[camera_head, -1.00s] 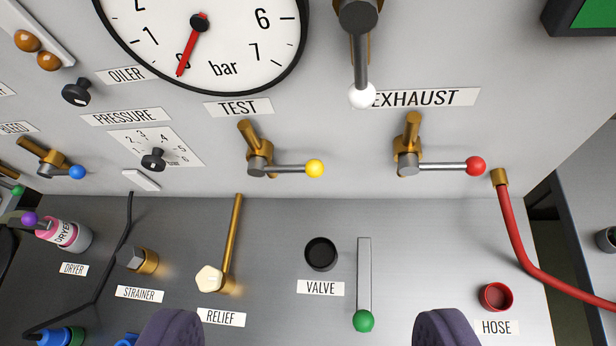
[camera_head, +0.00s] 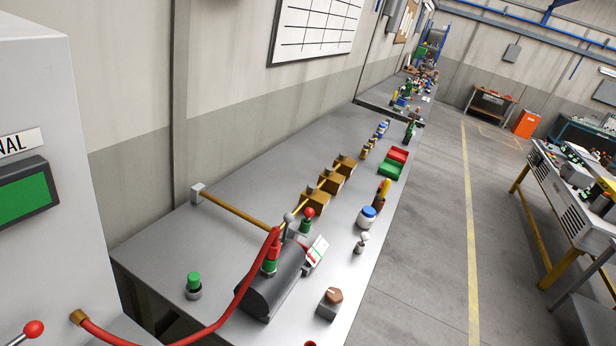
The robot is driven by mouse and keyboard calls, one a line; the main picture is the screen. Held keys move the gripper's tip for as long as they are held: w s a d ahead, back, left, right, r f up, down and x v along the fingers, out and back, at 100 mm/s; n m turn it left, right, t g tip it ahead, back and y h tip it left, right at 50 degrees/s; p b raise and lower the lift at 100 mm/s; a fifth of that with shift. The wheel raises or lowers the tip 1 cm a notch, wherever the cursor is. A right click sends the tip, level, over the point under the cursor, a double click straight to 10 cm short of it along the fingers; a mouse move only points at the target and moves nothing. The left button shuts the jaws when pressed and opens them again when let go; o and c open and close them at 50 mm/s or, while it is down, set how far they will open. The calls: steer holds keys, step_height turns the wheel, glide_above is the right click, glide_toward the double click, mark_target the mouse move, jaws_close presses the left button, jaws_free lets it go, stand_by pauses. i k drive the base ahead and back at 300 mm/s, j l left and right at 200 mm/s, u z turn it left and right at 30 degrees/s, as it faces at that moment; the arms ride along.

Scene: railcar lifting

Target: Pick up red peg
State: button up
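I cannot tell for certain which item is the red peg. A red round-topped piece with a green lower part (camera_head: 306,219) stands on the grey bench, just behind the dark cylinder. A red fitting at the hose end (camera_head: 272,250) stands upright on top of the dark cylinder (camera_head: 273,287). A small red piece (camera_head: 310,344) is cut off at the bottom edge. My gripper is out of the picture, so its state does not show.
A red hose (camera_head: 235,305) arcs from the grey cabinet (camera_head: 40,110) to the cylinder. The long bench (camera_head: 235,230) also bears a green-topped peg (camera_head: 194,284), brass blocks (camera_head: 331,181), a blue-lidded jar (camera_head: 367,216) and red and green trays (camera_head: 398,155). Open floor (camera_head: 440,250) lies to the right.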

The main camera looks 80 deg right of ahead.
mark_target(309, 213)
steer(key=z, duration=2.15)
steer(key=i+l+u, duration=0.1)
steer(key=l, duration=0.25)
steer(key=i+l, duration=0.15)
steer(key=l, duration=0.25)
steer(key=i+l+u, duration=0.15)
steer(key=l, duration=0.2)
steer(key=i+l, duration=0.1)
steer(key=l, duration=0.3)
steer(key=i+l+u, duration=0.15)
steer(key=l, duration=0.25)
steer(key=i+u, duration=0.1)
steer(key=i, duration=0.35)
steer(key=i+l+u, duration=0.15)
steer(key=i, duration=0.25)
